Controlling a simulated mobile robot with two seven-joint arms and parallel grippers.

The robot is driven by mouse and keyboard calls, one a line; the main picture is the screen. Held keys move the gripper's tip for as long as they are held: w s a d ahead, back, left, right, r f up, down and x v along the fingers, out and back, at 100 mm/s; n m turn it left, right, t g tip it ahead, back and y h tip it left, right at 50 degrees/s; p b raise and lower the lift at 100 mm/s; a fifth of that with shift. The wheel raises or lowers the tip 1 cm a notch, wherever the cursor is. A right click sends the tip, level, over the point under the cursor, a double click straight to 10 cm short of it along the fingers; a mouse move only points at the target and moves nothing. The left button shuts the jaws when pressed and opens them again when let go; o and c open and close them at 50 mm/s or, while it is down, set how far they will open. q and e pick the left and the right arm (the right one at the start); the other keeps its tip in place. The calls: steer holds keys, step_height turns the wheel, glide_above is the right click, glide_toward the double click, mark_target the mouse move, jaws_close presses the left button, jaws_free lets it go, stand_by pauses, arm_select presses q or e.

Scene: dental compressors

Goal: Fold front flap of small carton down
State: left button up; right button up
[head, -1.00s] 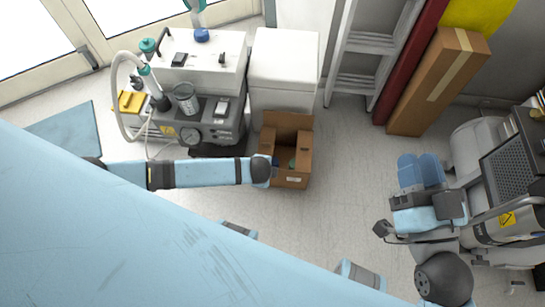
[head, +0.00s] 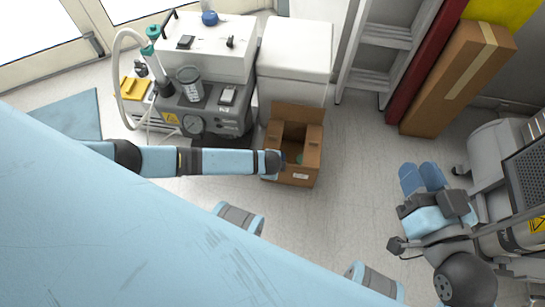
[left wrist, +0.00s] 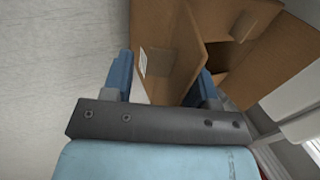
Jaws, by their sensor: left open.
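The small brown carton (head: 309,158) stands on the floor with its top open. Its back flap stands up and its front wall carries a white label. My left arm comes in from the left and ends over the carton's front left corner; its gripper is mostly hidden in the head view. In the left wrist view my left gripper (left wrist: 165,65) is open, with a cardboard flap (left wrist: 180,60) of the carton between its blue fingers. The right finger is close beside the flap; contact is unclear. My right gripper (head: 421,173) hangs apart, far right of the carton, apparently empty.
A white box (head: 293,50) stands right behind the carton, and a compressor unit (head: 205,105) stands to its left. A step ladder (head: 385,40) and a tall carton (head: 460,75) lean at the back right. The floor between the carton and my right gripper is clear.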

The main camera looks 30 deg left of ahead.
arm_select(q)
jaws_close()
